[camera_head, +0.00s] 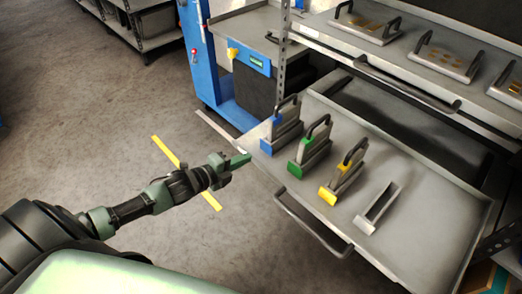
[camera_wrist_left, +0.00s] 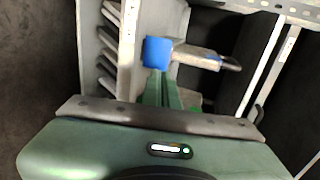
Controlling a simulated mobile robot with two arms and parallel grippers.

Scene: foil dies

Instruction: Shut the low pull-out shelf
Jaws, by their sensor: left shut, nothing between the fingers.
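The low pull-out shelf (camera_head: 420,235) is a grey tray standing out from the rack, with a dark bar handle (camera_head: 312,226) along its front edge. On it stand handled dies with a blue holder (camera_head: 267,146), a green holder (camera_head: 295,170) and a yellow holder (camera_head: 327,195), plus an empty grey holder (camera_head: 378,208). My left gripper (camera_head: 241,160) is shut and empty, just in front of the shelf's left end near the blue holder. In the left wrist view its fingers (camera_wrist_left: 160,90) point toward the blue holder (camera_wrist_left: 157,52); contact is unclear. My right gripper is out of view.
An upper shelf (camera_head: 400,55) with its own handle (camera_head: 405,82) carries several handled plates. A perforated rack post (camera_head: 281,65) rises at the shelf's left. A blue machine (camera_head: 200,50) stands behind. The floor (camera_head: 90,110) at left is open, with yellow tape (camera_head: 165,151).

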